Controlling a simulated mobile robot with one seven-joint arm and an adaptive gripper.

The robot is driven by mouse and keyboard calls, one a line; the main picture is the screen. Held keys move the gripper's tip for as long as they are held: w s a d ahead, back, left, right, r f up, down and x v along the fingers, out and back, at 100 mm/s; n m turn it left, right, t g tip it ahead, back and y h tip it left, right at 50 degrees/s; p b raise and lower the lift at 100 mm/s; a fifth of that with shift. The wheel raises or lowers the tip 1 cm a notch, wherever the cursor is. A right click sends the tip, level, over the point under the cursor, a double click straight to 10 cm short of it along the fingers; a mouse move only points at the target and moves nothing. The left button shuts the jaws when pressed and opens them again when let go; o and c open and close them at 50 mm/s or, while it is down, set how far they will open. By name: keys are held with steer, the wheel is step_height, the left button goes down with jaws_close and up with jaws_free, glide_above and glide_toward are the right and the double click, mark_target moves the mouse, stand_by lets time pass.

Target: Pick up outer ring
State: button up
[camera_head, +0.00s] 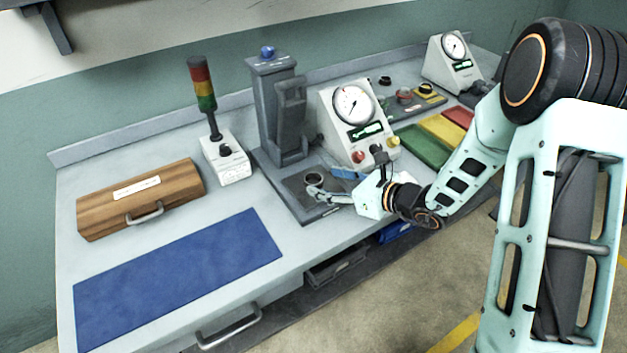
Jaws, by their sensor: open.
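A small dark ring (313,178), likely the outer ring, sits on the flat dark base (300,208) of the grey upright machine (279,110). My gripper (318,190) reaches in from the right, just in front of the ring, and is open. Its fingers are small in this view. I cannot tell whether they touch the ring, and nothing shows held between them.
A gauge box (347,115) stands behind my gripper, with a blue piece (347,173) close by. A signal tower (206,95), wooden box (140,198) and blue mat (180,275) lie left. Coloured mats (424,145) and a second gauge box (449,65) are right.

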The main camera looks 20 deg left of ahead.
mark_target(308, 177)
steer(key=x, duration=0.4)
steer(key=shift+f+p, duration=0.25)
steer(key=shift+p, duration=0.1)
steer(key=c, duration=1.3)
steer(key=shift+c, duration=0.8)
steer(key=shift+r, duration=0.15)
